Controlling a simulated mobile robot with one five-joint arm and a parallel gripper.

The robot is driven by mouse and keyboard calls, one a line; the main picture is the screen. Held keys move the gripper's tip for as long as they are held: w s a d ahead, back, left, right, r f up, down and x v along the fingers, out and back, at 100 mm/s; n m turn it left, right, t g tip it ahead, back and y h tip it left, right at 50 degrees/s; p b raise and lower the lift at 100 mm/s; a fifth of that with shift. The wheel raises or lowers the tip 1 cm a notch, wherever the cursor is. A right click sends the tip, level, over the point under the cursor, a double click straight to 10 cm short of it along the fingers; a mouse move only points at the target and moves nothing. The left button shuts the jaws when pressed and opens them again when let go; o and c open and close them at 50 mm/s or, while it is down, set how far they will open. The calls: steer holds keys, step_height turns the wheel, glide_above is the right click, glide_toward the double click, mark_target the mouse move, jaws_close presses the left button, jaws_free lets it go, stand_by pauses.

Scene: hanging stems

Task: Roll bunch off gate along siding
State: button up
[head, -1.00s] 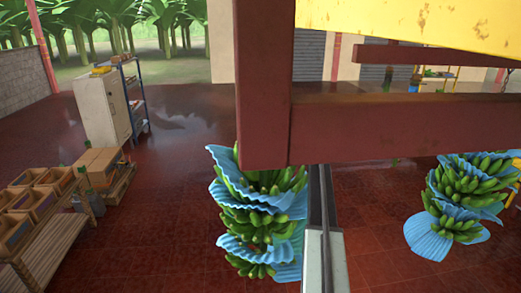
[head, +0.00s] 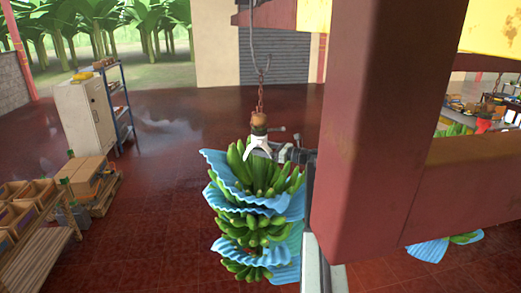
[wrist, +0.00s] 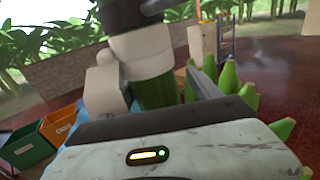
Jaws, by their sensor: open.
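The bunch (head: 257,220), green bananas with blue sheets between its tiers, hangs upright from a chain (head: 260,98) and a grey hook (head: 262,68) in the head view. My gripper (head: 260,144) is at its stem, just above the top bananas. In the wrist view my gripper (wrist: 150,88) is open, with a pale finger on either side of the green stem (wrist: 155,92). I cannot tell whether either finger touches it. The gate and the siding cannot be made out; the hook's upper end leaves the picture.
A thick red post and beam (head: 375,120) block much of the right side. Part of another bunch (head: 445,246) shows below the beam. A white cabinet (head: 85,115), a blue shelf (head: 120,105) and crates (head: 25,200) stand at the left. The red floor between is clear.

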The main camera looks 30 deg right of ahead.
steer(key=shift+w+a+r, duration=0.1)
steer(key=shift+w+a, duration=0.05)
steer(key=shift+a, duration=0.5)
steer(key=shift+s+d, duration=0.3)
steer(key=shift+d, duration=0.05)
glide_above(275, 167)
steer(key=shift+d, duration=0.15)
